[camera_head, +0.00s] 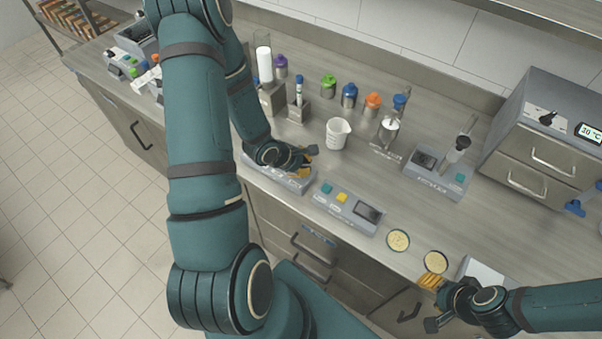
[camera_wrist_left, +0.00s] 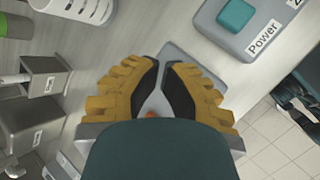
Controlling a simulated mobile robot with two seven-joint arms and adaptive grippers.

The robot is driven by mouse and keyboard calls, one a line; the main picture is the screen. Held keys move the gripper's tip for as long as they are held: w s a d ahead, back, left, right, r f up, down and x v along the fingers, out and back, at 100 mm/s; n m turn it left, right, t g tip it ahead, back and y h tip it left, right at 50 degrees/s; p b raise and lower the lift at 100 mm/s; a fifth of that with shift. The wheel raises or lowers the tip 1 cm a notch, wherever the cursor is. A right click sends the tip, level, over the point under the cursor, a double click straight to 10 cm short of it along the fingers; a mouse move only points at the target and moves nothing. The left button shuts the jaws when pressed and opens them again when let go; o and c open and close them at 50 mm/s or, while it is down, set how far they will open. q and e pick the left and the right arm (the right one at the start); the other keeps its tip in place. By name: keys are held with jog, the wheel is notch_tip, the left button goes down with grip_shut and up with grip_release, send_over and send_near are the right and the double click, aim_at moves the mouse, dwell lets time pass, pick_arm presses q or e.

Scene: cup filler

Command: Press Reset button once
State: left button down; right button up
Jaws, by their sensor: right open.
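No label reading Reset can be made out in either view. My left gripper (camera_head: 302,162) is low over a grey device (camera_head: 297,186) at the counter's front edge and hides much of its top. In the left wrist view its yellow and black fingers (camera_wrist_left: 165,66) converge with a narrow gap at the tips. Part of a grey device (camera_wrist_left: 176,54) and a small orange spot (camera_wrist_left: 151,114) show near the fingers; contact cannot be told. My right gripper (camera_head: 431,303) is open and empty at the front right, below a round dish.
A device with teal and yellow buttons (camera_head: 348,209) stands just right of my left gripper; its Power label shows in the left wrist view (camera_wrist_left: 263,36). A white beaker (camera_head: 338,133), several capped bottles (camera_head: 349,96) and a teal-button device (camera_head: 437,172) stand behind. Two dishes (camera_head: 398,240) lie in front.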

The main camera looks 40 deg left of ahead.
pick_arm(q)
jog(key=shift+f, duration=0.4)
jog(key=shift+r, duration=0.1)
dwell(0.5)
jog(key=shift+r+p, duration=0.85)
jog(key=shift+p, duration=0.05)
notch_tip(320, 180, up, 2)
jog(key=shift+r+p, duration=0.25)
jog(key=shift+p, duration=0.8)
notch_tip(320, 180, up, 2)
jog(key=shift+r, duration=0.25)
